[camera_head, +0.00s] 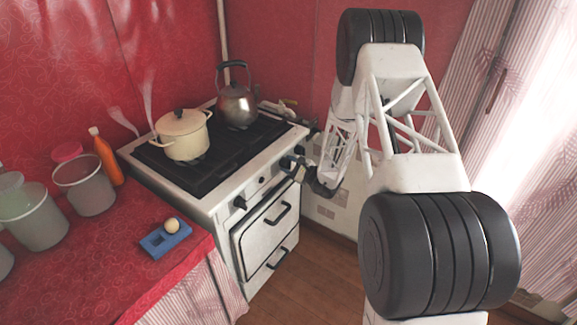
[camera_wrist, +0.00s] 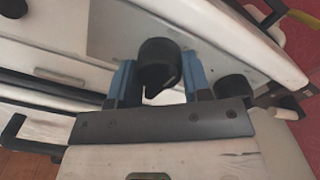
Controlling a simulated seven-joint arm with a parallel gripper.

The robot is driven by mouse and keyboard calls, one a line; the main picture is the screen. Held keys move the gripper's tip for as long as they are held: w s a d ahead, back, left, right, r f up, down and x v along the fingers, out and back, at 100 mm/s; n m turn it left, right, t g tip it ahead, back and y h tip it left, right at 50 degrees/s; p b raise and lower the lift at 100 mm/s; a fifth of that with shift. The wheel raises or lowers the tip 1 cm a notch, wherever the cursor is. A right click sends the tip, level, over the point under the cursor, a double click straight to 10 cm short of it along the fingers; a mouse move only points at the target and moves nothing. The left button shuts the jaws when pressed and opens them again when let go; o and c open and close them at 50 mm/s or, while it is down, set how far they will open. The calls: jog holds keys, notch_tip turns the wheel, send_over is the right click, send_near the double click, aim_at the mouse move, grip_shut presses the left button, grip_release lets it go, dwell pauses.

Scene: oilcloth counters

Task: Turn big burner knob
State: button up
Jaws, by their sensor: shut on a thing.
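The white stove (camera_head: 222,202) stands against the red wall, with black knobs along its front panel. In the wrist view, a round black knob (camera_wrist: 160,58) sits between the blue fingers of my gripper (camera_wrist: 158,78), which is shut on it. In the head view, my gripper (camera_head: 291,162) is at the right end of the stove's front panel, and my arm comes in from the right. I cannot read any mark that tells which burner this knob serves. A second knob (camera_wrist: 232,87) is to the right of the fingers in the wrist view.
Another knob (camera_head: 240,202) is free at the panel's left. A cream pot (camera_head: 183,138) and a steel kettle (camera_head: 237,106) stand on the black cooktop. The oven handle (camera_head: 278,214) juts out below.

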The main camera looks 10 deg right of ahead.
jog(key=shift+n, duration=0.8)
jog(key=o, duration=0.9)
jog(key=shift+r, duration=0.1)
jog(key=shift+w+m, duration=0.1)
jog(key=shift+m, duration=0.3)
